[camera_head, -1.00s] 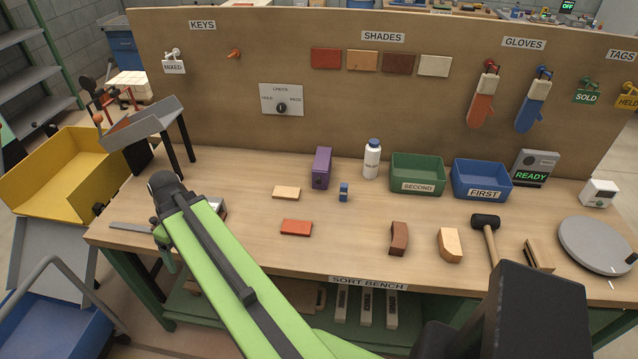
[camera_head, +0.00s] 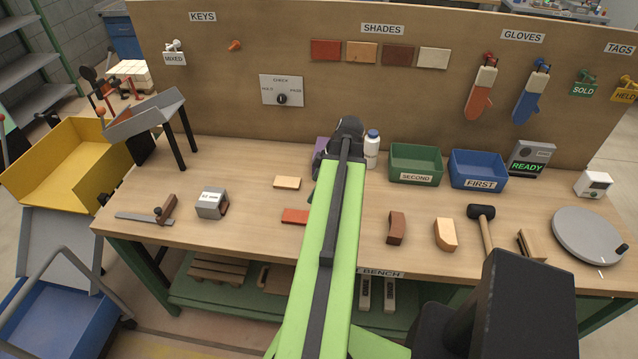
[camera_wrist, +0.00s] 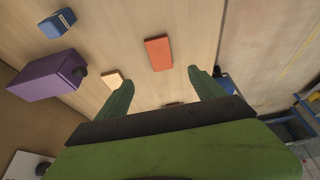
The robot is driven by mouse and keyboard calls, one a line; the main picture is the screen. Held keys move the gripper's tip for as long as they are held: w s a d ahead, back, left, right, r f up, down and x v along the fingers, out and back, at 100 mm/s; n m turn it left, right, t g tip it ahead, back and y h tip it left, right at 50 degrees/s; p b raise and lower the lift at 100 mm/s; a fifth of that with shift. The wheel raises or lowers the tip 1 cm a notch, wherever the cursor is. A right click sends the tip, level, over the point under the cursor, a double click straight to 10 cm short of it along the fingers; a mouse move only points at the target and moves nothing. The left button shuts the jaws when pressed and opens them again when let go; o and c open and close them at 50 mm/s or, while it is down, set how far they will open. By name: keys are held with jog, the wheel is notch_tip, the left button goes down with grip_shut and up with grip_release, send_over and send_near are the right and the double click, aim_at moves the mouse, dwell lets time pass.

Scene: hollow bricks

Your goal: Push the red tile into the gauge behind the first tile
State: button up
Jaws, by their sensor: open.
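The red tile (camera_head: 294,216) lies flat on the bench, its right end hidden by my arm in the head view. In the wrist view the whole red tile (camera_wrist: 158,53) shows beyond my gripper (camera_wrist: 160,76). My gripper's two green fingers are spread and empty, apart from the tile; in the head view they are hidden behind my arm. The gauge (camera_head: 207,204) is a small grey box with a white label, standing left of the red tile. Its right end has an opening with something reddish-brown in it; I cannot tell how far in that sits.
A cream tile (camera_head: 287,183) lies behind the red tile. A purple block (camera_wrist: 48,75) and a small blue block (camera_wrist: 57,22) stand nearby. The bench between gauge and red tile is clear.

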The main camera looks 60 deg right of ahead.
aim_at(296, 216)
jog(key=b+x, duration=1.3)
jog(key=x, duration=0.2)
jog(key=shift+f, duration=0.3)
jog(key=c, duration=1.6)
jog(key=shift+w+a, duration=0.1)
jog(key=shift+w, duration=0.05)
jog(key=shift+w+a, duration=0.4)
jog(key=shift+w, duration=0.8)
jog(key=shift+w+a, duration=0.35)
jog(key=shift+w, duration=0.85)
jog(key=shift+w+a, duration=0.4)
jog(key=shift+w, duration=0.8)
jog(key=shift+w, duration=0.15)
